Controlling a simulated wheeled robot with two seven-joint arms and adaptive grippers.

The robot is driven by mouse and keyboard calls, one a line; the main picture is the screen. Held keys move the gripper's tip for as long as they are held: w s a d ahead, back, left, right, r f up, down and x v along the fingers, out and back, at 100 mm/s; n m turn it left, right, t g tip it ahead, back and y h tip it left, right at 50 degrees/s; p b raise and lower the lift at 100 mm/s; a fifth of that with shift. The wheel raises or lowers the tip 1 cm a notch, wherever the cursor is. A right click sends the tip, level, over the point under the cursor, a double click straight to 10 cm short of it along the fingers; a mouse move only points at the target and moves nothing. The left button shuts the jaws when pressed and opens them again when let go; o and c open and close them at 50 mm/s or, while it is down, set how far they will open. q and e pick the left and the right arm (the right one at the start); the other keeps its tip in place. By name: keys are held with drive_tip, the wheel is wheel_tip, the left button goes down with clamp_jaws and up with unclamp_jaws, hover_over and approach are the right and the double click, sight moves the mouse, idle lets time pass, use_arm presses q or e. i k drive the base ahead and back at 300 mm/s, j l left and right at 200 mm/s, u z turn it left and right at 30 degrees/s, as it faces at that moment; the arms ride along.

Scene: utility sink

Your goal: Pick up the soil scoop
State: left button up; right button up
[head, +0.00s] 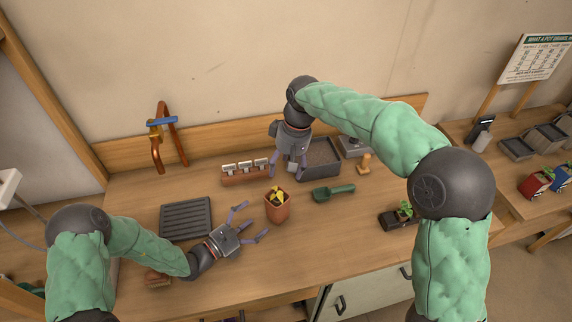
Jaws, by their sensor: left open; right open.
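The green soil scoop (334,192) lies on the wooden bench, in front of the dark soil-filled tray (322,177). My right gripper (287,174) points down at the left end of that tray, up and left of the scoop, with its fingers apart and nothing visible between them. My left gripper (256,222) is low over the bench, left of the scoop, with its fingers spread and empty. Its open side faces the terracotta pot (277,210), which stands between it and the scoop. Neither gripper touches the scoop.
A dark ribbed tray (186,218) lies at the left. A rack with white labels (246,172) and a copper tap (160,140) stand at the back. A wooden tool (364,165) and a dark planter with a seedling (398,218) are to the right. The front bench is mostly clear.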

sight(323, 194)
drive_tip(key=k, duration=1)
